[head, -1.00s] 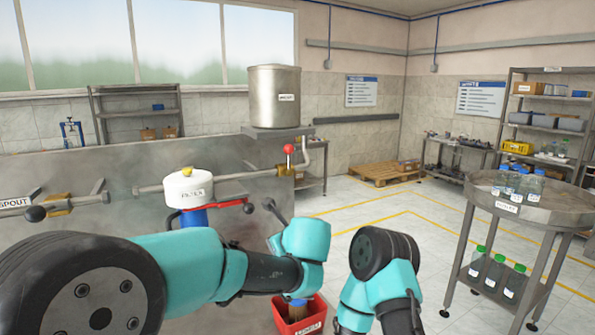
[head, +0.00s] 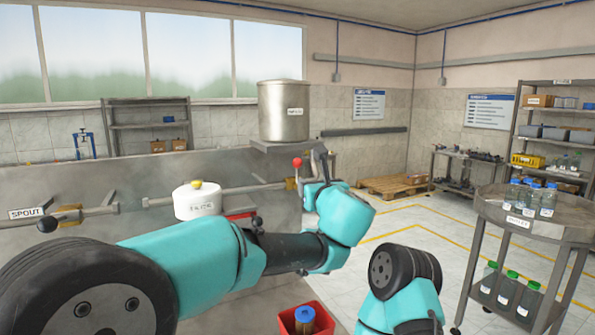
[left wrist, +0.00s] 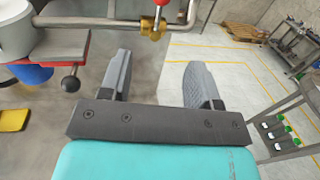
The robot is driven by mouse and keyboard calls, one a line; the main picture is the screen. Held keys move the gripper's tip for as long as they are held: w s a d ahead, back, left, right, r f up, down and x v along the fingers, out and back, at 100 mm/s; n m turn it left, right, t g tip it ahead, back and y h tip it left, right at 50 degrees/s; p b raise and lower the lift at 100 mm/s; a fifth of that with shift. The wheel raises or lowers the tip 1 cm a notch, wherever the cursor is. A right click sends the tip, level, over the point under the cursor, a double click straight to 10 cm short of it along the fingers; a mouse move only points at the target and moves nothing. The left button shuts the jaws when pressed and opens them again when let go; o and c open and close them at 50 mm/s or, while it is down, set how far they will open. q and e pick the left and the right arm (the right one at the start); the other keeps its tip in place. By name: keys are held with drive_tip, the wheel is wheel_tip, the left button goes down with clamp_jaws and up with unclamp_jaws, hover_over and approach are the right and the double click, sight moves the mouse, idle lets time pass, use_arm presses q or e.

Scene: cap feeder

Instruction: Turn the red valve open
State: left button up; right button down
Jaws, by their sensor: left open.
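A brass valve with a red ball knob (head: 297,162) sits on the pipe by the grey metal tank (head: 284,112). In the left wrist view the brass body (left wrist: 152,28) is at the top centre, with its red knob cut by the top edge. My left gripper (left wrist: 160,60) is open and empty, its fingers apart just short of the brass valve, with floor showing between them. In the head view my left arm partly hides the gripper (head: 313,180) and pipe. My right arm is at lower right; its gripper does not show.
A red bin (head: 287,317) holding a bottle is below. A round trolley (head: 480,208) with bottles stands right; the floor between is clear.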

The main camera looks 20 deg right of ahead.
sight(298, 170)
use_arm(q)
drive_tip(key=w, duration=1.6)
drive_tip(key=shift+w+d, duration=0.15)
drive_tip(key=shift+d, duration=0.1)
clamp_jaws()
